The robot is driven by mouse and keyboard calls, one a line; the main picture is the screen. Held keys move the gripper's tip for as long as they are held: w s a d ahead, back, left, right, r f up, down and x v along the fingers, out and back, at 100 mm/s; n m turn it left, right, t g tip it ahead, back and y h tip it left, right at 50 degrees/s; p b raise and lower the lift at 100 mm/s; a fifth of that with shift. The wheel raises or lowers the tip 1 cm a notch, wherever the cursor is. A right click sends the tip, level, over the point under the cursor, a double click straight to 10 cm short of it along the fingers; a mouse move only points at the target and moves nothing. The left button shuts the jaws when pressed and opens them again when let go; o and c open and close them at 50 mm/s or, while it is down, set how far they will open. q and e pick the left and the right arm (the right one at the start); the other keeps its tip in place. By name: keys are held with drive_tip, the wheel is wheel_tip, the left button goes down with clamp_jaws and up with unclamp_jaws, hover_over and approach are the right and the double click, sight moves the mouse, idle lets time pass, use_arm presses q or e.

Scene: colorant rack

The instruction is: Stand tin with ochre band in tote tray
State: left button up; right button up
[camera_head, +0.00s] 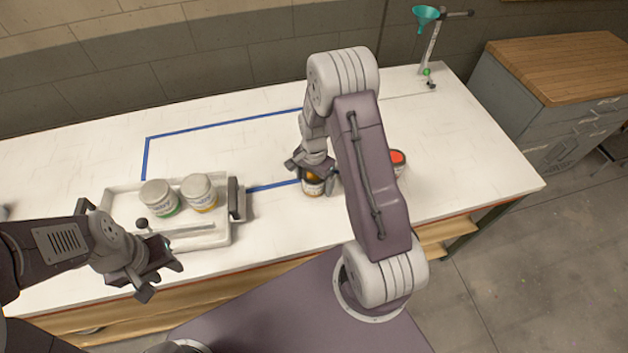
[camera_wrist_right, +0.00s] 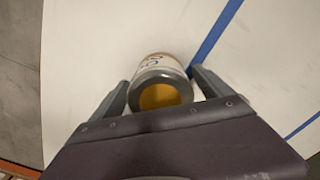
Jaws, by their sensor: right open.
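A tin with an ochre top (camera_head: 313,188) stands on the white table by the blue tape line; its band is mostly hidden in the head view. It also shows in the right wrist view (camera_wrist_right: 160,92), between the fingers. My right gripper (camera_head: 310,167) is open, with one finger on each side of this tin; contact cannot be told. The tote tray (camera_head: 215,238) is a pale tray at the left of the table. It holds a tin with a green band (camera_head: 159,198) and a tin with a yellow band (camera_head: 200,193). My left gripper (camera_head: 160,275) is open and empty in front of the tray.
A tin with a red top (camera_head: 398,158) stands right of my right arm, partly hidden by it. A stand with a teal funnel (camera_head: 426,17) is at the far right corner. The taped area (camera_head: 220,145) behind the tray is clear. A wooden-topped cabinet (camera_head: 560,65) stands right.

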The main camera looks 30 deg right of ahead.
drive_tip(key=shift+w, duration=0.1)
drive_tip(key=c, duration=1.8)
drive_tip(key=shift+o, duration=0.2)
drive_tip(key=shift+r, duration=0.1)
drive_tip(key=shift+r, duration=0.35)
drive_tip(key=r, duration=0.2)
drive_tip(key=s+r+b, duration=0.1)
drive_tip(key=r, duration=0.1)
drive_tip(key=shift+d, duration=0.3)
drive_tip(key=s+d+r, duration=0.4)
drive_tip(key=s+r, duration=0.2)
drive_tip(key=s, duration=0.3)
drive_tip(key=shift+s+d+b, duration=0.25)
drive_tip(key=shift+d+b, duration=0.1)
